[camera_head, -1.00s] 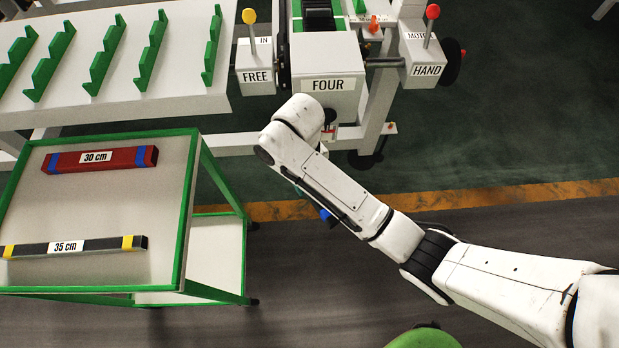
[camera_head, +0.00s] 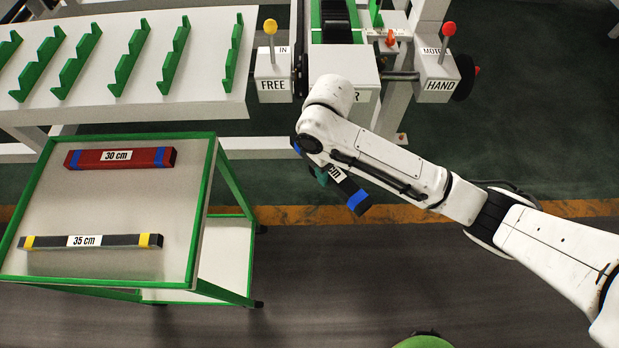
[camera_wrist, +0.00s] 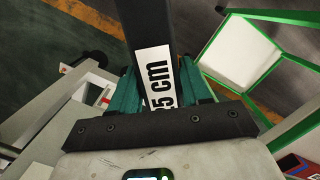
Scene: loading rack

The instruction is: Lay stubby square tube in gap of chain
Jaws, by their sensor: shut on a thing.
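A dark square tube (camera_head: 357,199) with a blue end and a white label is held under my wrist. My gripper (camera_head: 322,174) shows only in part there, behind my arm. In the wrist view, the teal jaws of my gripper (camera_wrist: 158,92) are shut on the tube (camera_wrist: 146,25) around its label. The label reads "5 cm"; any digit before it is hidden. The tube is in the air, in front of the machine. The dark chain (camera_head: 335,14) runs at the top of the machine. Its gap cannot be made out.
A green-edged cart (camera_head: 207,195) at left carries a red 30 cm tube (camera_head: 137,158) and a thin dark 35 cm tube (camera_head: 115,241). A white rack (camera_head: 150,108) with green notched holders stands behind. Yellow (camera_head: 270,27) and red (camera_head: 448,29) knobbed levers flank the machine.

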